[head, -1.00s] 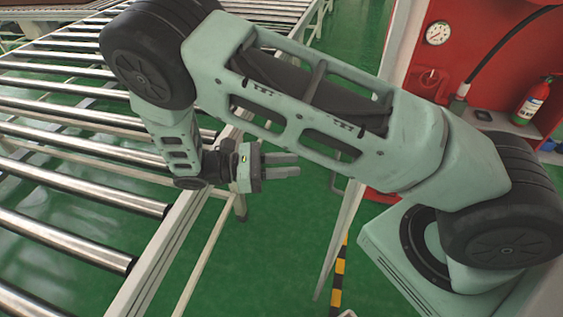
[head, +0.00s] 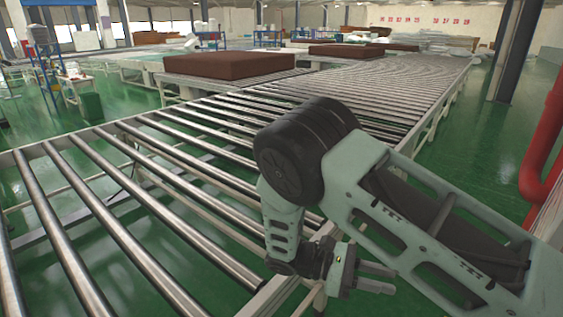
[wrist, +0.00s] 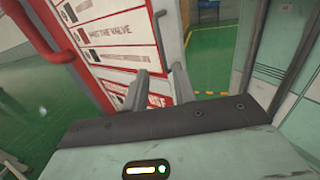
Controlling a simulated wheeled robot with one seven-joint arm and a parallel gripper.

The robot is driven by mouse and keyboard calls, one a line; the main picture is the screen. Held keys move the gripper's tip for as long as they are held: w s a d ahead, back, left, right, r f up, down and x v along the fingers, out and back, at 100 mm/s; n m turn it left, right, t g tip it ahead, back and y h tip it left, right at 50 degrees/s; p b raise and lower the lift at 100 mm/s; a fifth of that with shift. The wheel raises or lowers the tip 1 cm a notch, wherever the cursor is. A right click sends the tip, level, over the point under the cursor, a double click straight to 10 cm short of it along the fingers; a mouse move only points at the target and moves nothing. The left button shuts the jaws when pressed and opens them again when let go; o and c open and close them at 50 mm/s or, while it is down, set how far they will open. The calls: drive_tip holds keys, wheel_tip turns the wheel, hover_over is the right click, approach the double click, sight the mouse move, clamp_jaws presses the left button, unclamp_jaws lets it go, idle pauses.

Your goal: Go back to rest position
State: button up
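My gripper (head: 393,281) shows at the lower right of the head view, at the end of my folded arm. It hangs beside the near edge of the roller conveyor (head: 150,187). Its two fingers stand apart with nothing between them. The wrist view also shows my gripper (wrist: 160,72), with a gap between the fingers. Beyond them are a white sign panel with red print (wrist: 110,40) and green floor. My gripper touches nothing that I can see.
A large brown mattress (head: 228,66) lies on the conveyor line farther back, with another brown one (head: 345,50) behind it to the right. A red pipe (head: 545,140) stands at the right edge. Green floor (head: 470,150) is open right of the conveyor.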

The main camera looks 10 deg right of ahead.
drive_tip(key=s+a+r+m+t+y+b, duration=0.2)
drive_tip(key=s+a+r+t+y+b, duration=0.1)
drive_tip(key=s+a+y, duration=0.3)
drive_tip(key=s+a+r+m+t+y+b, duration=0.2)
drive_tip(key=s+a+t+y, duration=0.3)
drive_tip(key=s+y, duration=0.3)
drive_tip(key=shift+s+a+r+t+y+b, duration=0.2)
drive_tip(key=shift+a+r+t+y+b, duration=0.2)
drive_tip(key=shift+a+r+y+b, duration=0.6)
drive_tip(key=shift+d+f, duration=0.2)
drive_tip(key=shift+d, duration=0.1)
